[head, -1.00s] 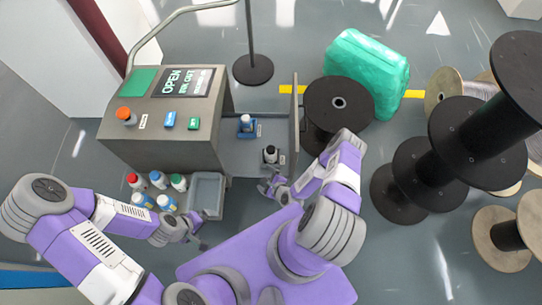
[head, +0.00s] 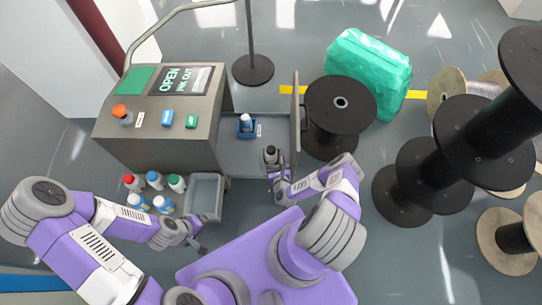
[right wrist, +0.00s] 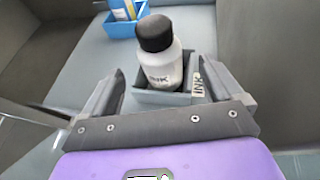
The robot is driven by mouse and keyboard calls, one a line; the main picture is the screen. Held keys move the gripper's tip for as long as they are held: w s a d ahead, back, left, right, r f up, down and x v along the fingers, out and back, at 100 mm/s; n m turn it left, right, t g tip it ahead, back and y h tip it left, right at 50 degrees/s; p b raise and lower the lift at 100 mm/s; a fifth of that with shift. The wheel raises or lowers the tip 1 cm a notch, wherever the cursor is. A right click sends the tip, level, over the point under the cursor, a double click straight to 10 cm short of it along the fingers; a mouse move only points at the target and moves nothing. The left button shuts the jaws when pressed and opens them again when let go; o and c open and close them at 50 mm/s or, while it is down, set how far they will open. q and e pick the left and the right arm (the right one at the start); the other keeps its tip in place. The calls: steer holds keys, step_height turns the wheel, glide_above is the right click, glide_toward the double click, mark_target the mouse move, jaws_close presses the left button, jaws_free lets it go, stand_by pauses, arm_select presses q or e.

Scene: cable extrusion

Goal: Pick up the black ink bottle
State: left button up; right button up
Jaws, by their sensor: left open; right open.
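The black ink bottle (head: 270,152), a white bottle with a black cap and an INK label, stands upright in a dark grey holder on the cabinet shelf. It also shows in the right wrist view (right wrist: 160,58), upright in its holder (right wrist: 183,95). My right gripper (head: 278,165) is open right in front of it; in the right wrist view its fingers (right wrist: 160,88) stand apart on either side of the bottle's lower part, not closed on it. My left gripper (head: 201,244) is open and empty, low in front of the grey bin.
A blue holder with a blue-and-white bottle (head: 246,122) stands farther back on the shelf. The open cabinet door (head: 295,125) borders the shelf on the right. Several capped bottles (head: 155,183) and a grey bin (head: 205,196) are at the left. A black spool (head: 340,115) stands beyond the door.

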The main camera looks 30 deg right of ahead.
mark_target(273, 157)
steer(key=shift+w+d, duration=0.2)
steer(key=shift+w, duration=0.5)
steer(key=b+x, duration=0.2)
steer(key=x, duration=0.2)
steer(key=shift+w+f, duration=0.1)
steer(key=shift+f, duration=0.05)
steer(key=shift+w+d, duration=0.1)
steer(key=shift+w, duration=0.3)
steer(key=c, duration=1.2)
